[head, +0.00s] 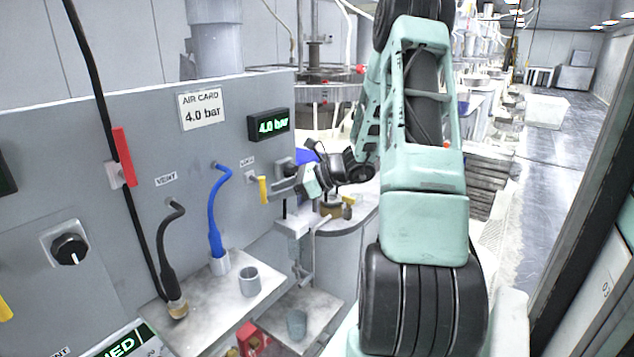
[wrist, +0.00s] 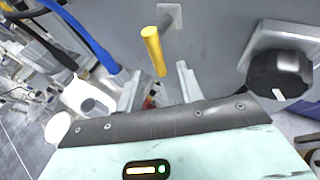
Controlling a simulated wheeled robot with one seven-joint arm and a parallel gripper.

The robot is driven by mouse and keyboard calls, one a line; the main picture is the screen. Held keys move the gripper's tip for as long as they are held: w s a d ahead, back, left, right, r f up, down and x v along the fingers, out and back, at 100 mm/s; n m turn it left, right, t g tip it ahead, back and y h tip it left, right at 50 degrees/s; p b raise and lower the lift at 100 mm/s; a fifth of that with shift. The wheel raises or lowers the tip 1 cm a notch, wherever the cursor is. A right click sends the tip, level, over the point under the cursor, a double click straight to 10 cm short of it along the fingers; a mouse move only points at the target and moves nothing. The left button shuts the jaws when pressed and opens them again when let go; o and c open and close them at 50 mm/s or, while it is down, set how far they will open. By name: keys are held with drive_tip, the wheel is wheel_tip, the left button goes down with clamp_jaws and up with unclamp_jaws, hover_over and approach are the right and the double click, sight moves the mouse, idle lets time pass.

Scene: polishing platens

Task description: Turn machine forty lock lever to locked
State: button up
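A yellow lever (head: 263,189) sticks out from a small pale plate on the grey machine panel, below a small label that is too small to read surely. Its handle hangs roughly downward in the head view. In the wrist view the yellow lever (wrist: 153,50) shows just beyond my fingertips, near the middle of the gap. My gripper (head: 274,189) is beside the lever at its right in the head view. In the wrist view my gripper (wrist: 158,82) has its two fingers apart with nothing held. I cannot tell whether a finger touches the lever. No machine number is readable.
A black knob (wrist: 280,75) sits on the panel right of the lever in the wrist view. A blue hose (head: 215,215) and a dark hose (head: 165,250) stand left of it. A grey cup (head: 249,281) is on the shelf below.

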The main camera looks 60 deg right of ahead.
drive_tip(key=b+v, duration=0.3)
drive_tip(key=v, duration=1)
drive_tip(key=w+a+f+n+g+y+b, duration=0.1)
drive_tip(key=w+a+f+n+g, duration=0.15)
drive_tip(key=a+n+g, duration=0.85)
drive_tip(key=w+a+f+n+g+b, duration=0.1)
drive_tip(key=a+f+n, duration=0.3)
drive_tip(key=a, duration=1.6)
drive_tip(key=s+a+f+n+h+b, duration=0.2)
drive_tip(key=s+a+f+n+h, duration=0.2)
drive_tip(key=s+a+n, duration=1.1)
drive_tip(key=a+n+h, duration=0.3)
drive_tip(key=n, duration=0.4)
drive_tip(key=shift+s+a+n, duration=0.15)
drive_tip(key=shift+s+n, duration=0.15)
drive_tip(key=shift+s, duration=0.05)
